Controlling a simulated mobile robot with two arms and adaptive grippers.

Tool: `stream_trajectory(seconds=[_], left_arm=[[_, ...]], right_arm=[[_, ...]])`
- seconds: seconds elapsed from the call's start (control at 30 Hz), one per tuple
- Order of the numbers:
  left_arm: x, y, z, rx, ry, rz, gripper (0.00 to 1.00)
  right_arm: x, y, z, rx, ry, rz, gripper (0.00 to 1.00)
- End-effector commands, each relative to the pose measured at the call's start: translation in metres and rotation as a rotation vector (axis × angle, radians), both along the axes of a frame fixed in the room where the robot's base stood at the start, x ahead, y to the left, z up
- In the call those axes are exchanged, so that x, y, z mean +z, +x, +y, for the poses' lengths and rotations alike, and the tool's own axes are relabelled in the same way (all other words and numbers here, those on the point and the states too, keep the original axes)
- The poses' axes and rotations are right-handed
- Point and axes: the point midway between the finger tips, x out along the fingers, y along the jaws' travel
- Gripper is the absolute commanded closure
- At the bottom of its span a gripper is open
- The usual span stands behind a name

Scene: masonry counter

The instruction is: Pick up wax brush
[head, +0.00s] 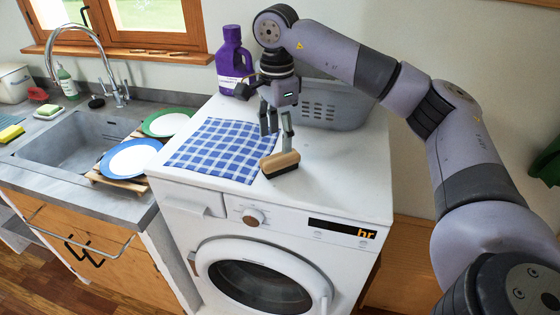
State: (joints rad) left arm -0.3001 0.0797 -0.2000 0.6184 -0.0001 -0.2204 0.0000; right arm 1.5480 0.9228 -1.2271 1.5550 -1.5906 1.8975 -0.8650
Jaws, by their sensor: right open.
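The wax brush (280,163), with a tan wooden back and a dark lower edge, lies on the white top of the washing machine (345,165), near its front edge. My right gripper (276,132) points down above and slightly behind the brush in the picture. Its fingers are apart with nothing visible between them. The fingertips look close to the brush, but I cannot tell whether they touch it. My left gripper is not in view.
A purple detergent bottle (233,62) and a grey basket (335,103) stand behind the gripper. The checked cloth (215,148) lies left of it. Plates (130,158) rest on a wooden rack beside the sink (75,140). The washer top right of the brush is clear.

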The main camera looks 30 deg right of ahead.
Motion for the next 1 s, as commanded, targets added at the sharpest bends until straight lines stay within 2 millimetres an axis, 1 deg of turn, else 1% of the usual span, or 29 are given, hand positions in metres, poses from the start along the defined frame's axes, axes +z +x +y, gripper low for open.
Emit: stream_trajectory(seconds=[0.03,0.1,0.27,0.37,0.47,0.5,0.6,0.7,0.9,1.0], left_arm=[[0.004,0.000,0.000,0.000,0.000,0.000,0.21],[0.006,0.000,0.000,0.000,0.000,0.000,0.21],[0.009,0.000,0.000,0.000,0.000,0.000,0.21],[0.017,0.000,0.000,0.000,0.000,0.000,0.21],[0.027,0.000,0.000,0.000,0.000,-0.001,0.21],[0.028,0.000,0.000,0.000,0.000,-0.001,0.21],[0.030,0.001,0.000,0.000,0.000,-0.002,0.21],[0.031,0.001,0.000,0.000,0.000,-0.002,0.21],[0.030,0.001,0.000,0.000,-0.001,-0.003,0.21],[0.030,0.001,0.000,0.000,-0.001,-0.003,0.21]], right_arm=[[-0.006,0.000,0.000,0.000,-0.001,0.001,0.43],[-0.014,0.000,0.000,0.000,-0.001,0.001,0.43],[-0.024,-0.001,-0.001,0.000,0.000,0.000,0.43],[-0.034,-0.004,-0.002,0.000,-0.001,0.003,0.43],[-0.049,-0.007,-0.004,0.000,-0.002,0.004,0.43],[-0.056,-0.007,-0.004,0.000,-0.001,0.003,0.43],[-0.068,-0.006,-0.003,0.000,0.000,0.002,0.43],[-0.074,-0.006,-0.003,0.000,0.001,-0.001,0.43],[-0.075,-0.005,-0.003,0.000,0.001,-0.001,0.43],[-0.075,-0.005,-0.003,0.000,0.001,-0.001,0.50]])
